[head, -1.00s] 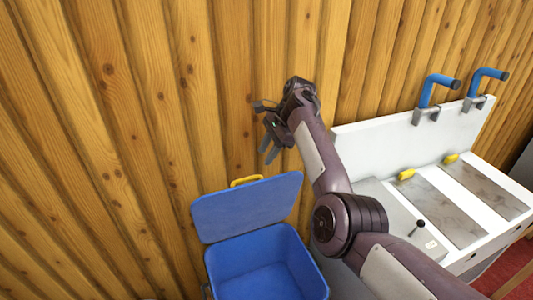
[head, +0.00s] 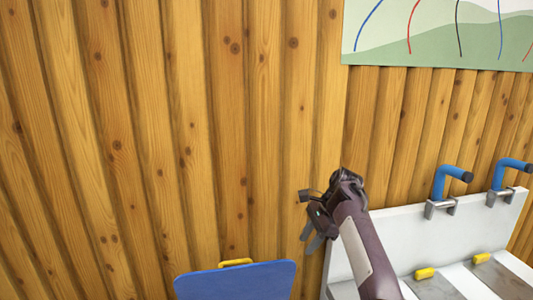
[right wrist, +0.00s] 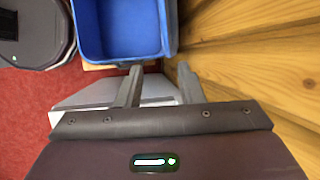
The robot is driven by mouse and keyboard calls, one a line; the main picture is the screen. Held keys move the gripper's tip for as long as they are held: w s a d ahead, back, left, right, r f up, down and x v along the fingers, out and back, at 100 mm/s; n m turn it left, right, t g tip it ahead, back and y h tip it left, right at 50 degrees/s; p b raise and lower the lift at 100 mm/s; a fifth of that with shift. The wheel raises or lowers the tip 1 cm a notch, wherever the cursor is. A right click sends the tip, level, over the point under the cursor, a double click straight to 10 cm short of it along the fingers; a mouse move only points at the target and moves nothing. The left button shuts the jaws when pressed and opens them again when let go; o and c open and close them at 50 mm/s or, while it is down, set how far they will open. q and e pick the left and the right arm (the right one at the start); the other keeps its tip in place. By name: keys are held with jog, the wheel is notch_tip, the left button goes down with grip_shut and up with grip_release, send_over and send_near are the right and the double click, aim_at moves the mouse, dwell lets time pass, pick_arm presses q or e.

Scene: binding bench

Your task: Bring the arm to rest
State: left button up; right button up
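My right gripper (head: 309,236) is raised in front of the wooden wall, above and to the right of the blue bin's lid. In the right wrist view its two fingers (right wrist: 160,88) stand apart with nothing between them, so it is open and empty. My left gripper is not in view.
A blue bin shows open and empty in the right wrist view (right wrist: 120,30), its raised lid (head: 235,282) with a yellow handle in the head view. A white bench (head: 385,240) with blue bent handles (head: 447,182) stands right. The plank wall (head: 200,130) is close behind.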

jog(key=s+d+f+n+t+h, duration=0.2)
jog(key=s+d+f+n+h, duration=0.25)
jog(key=s+d+f, duration=1.1)
jog(key=s+a+r+n+t, duration=0.1)
jog(key=s+a+n, duration=0.4)
jog(key=s, duration=0.7)
jog(key=s+a+r+n, duration=0.1)
jog(key=s+a+n, duration=0.1)
jog(key=s+n, duration=0.8)
jog(key=s+f+m+g, duration=0.1)
jog(key=s+f, duration=0.1)
jog(key=f, duration=1.2)
jog(key=s+f+m, duration=0.1)
jog(key=s+f, duration=0.1)
jog(key=f, duration=1.3)
jog(key=s+d+f+g, duration=0.1)
jog(key=s+d+f, duration=0.2)
jog(key=s+f, duration=1.6)
jog(key=shift+s+d+g, duration=0.2)
jog(key=shift+s+g, duration=0.1)
